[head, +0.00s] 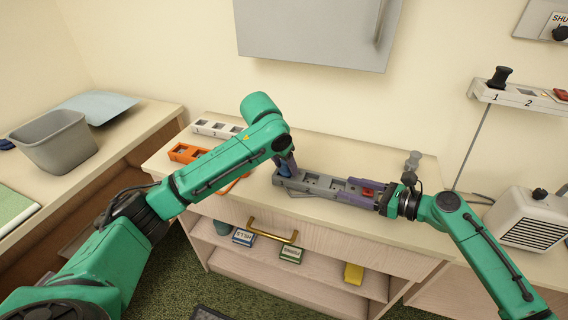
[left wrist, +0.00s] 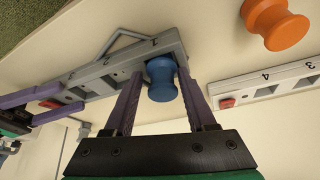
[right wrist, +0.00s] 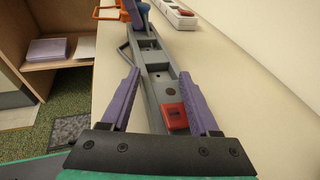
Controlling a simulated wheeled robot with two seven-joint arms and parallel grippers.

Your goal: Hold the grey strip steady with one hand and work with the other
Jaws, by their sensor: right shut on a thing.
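The grey strip (head: 322,184) lies on the pale cabinet top, with a row of square sockets, a red switch (right wrist: 172,115) near its right end and a side handle (left wrist: 128,38). My right gripper (head: 362,188) is shut on the strip's right end, one finger along each side in the right wrist view (right wrist: 160,92). A blue knob (left wrist: 162,80) stands at the strip's other end, by the mark 1. My left gripper (left wrist: 163,82) is open, its fingers on either side of the knob with gaps visible. In the head view my left gripper (head: 285,165) partly hides the knob.
An orange strip (head: 186,153) and a white strip (head: 215,128) lie to the left on the cabinet top. An orange knob (left wrist: 275,22) stands near the left gripper. A brass handle (head: 272,231) is on the cabinet front.

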